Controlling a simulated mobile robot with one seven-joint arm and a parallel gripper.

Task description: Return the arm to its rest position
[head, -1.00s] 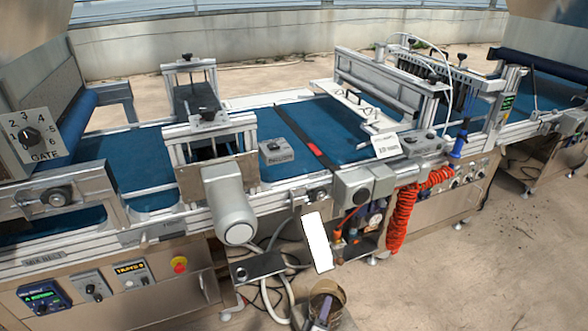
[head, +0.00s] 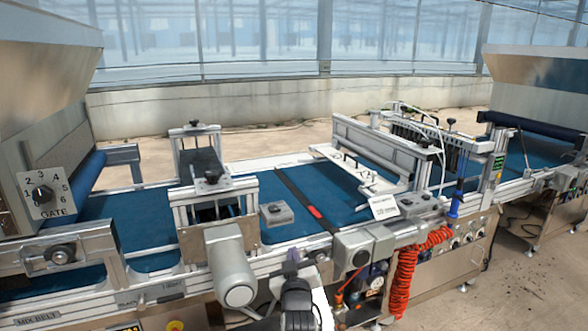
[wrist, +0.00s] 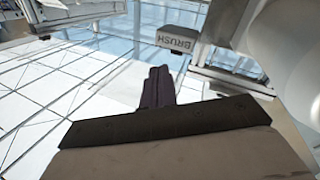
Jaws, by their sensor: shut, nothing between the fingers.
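My gripper (head: 291,258) shows at the bottom middle of the head view, pointing up in front of the machine's near side rail. Its dark fingers (wrist: 158,87) are together in the wrist view, with nothing between them. In the head view the fingertips overlap the rail in the picture; I cannot tell the exact gap. In the wrist view a grey box labelled BRUSH (wrist: 178,38) lies beyond and to the right of the fingers.
A round grey motor (head: 231,272) juts out just left of my gripper. A grey control box (head: 353,250) and a coiled orange hose (head: 406,270) are to the right. The blue belt (head: 262,215) runs behind. A gate dial (head: 41,194) is at the far left.

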